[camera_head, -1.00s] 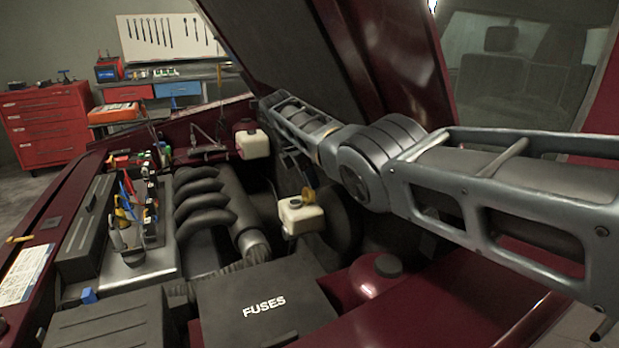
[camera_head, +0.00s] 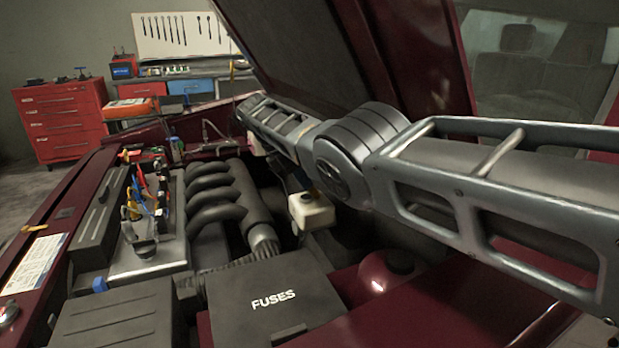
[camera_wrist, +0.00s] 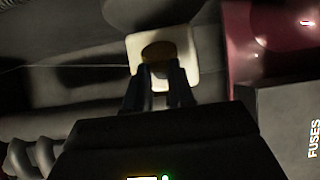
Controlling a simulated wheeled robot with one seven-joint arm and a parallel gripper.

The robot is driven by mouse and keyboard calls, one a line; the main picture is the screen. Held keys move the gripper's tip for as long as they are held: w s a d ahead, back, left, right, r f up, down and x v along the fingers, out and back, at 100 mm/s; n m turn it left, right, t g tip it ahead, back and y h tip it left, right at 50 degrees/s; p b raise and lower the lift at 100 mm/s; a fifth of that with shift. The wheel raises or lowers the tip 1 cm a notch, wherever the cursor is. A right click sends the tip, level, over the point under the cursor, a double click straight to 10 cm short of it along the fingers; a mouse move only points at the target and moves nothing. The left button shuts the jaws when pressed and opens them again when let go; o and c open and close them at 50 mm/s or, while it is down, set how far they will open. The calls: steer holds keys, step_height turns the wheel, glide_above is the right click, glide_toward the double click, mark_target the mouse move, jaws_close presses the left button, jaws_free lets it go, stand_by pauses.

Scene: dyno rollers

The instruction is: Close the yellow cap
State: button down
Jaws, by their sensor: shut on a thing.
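The yellow cap (camera_wrist: 158,50) sits over the top of a small white reservoir (camera_wrist: 181,47) in the wrist view. My gripper (camera_wrist: 161,69) has its two dark fingertips close together at the near edge of the cap, shut on it. In the head view the cap (camera_head: 306,197) shows as a small dark yellow patch low on top of the white reservoir (camera_head: 312,213). My forearm passes above and hides part of that area, and the fingers are hard to make out there.
A black fuse box (camera_head: 270,300) stands in front of the reservoir, with a dark red part (camera_head: 385,280) to the right. The raised hood (camera_head: 330,50) is behind my arm.

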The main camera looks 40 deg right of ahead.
mark_target(296, 203)
steer(key=shift+w+a+f+b, duration=0.2)
steer(key=shift+a+f+b, duration=0.5)
steer(key=shift+b, duration=0.1)
steer(key=shift+w+a+f+b, duration=0.15)
steer(key=shift+a+f+b, duration=0.5)
steer(key=shift+f+b, duration=0.1)
steer(key=shift+w+a+f+b, duration=0.1)
steer(key=shift+a+f+b, duration=0.25)
steer(key=shift+f+b, duration=0.55)
steer(key=shift+r, duration=0.15)
steer(key=c, duration=1)
jaws_free()
steer(key=shift+r, duration=0.1)
steer(key=shift+o, duration=0.2)
steer(key=shift+r, duration=0.1)
steer(key=v, duration=0.7)
steer(key=shift+a+r, duration=0.2)
steer(key=shift+r, duration=0.05)
steer(key=shift+w, duration=0.15)
